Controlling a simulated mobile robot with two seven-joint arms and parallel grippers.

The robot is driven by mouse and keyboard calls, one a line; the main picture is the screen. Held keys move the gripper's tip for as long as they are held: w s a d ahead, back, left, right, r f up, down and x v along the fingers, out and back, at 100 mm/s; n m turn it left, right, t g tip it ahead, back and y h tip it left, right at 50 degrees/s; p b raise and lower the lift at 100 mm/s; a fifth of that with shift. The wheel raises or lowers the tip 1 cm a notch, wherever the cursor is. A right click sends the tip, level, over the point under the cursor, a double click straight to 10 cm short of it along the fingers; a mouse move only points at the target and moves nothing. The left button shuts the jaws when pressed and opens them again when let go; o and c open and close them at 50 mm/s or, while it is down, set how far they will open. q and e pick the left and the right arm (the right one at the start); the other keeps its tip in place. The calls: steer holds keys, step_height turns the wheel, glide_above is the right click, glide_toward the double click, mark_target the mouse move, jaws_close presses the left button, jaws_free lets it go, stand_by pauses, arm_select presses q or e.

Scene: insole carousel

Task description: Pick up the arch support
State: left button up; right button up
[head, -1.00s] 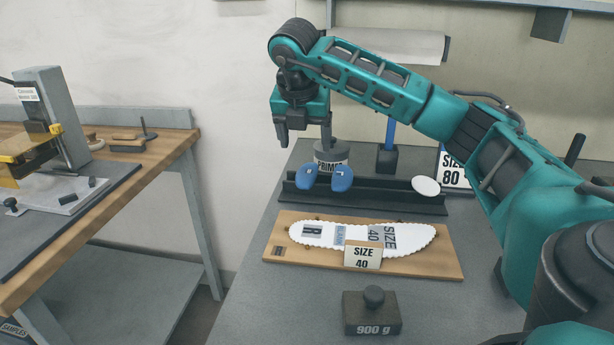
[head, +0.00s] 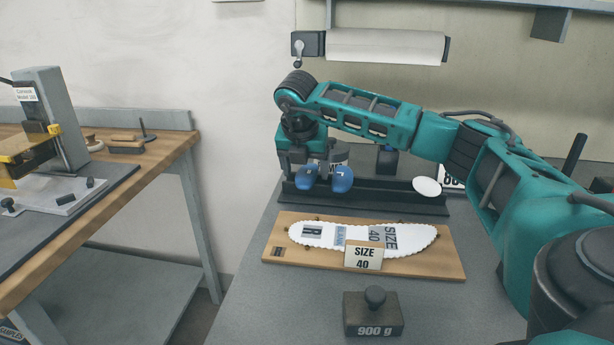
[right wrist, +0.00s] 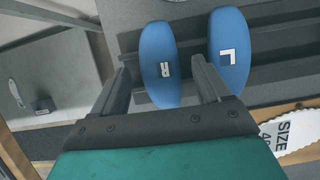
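Two blue arch supports stand side by side in the dark rack (head: 390,198). The one marked R (right wrist: 160,50) is on the left, and it also shows in the head view (head: 307,180). The one marked L (right wrist: 229,45) is on the right, and it also shows in the head view (head: 341,181). My right gripper (right wrist: 162,66) is open and empty. In the right wrist view its fingers lie on either side of the R support; in the head view (head: 305,170) it hangs just behind and above it. I cannot tell any contact. My left gripper is out of view.
A 900 g weight (head: 372,316) is nearer. A white oval pad (head: 427,187) sits at the rack's right end.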

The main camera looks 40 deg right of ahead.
mark_target(305, 175)
steer(key=c, duration=1.1)
steer(key=shift+r, duration=0.15)
arm_select(q)
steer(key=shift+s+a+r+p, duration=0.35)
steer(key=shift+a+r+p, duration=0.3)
steer(key=shift+p, duration=1.05)
arm_select(e)
steer(key=shift+r, duration=9.9)
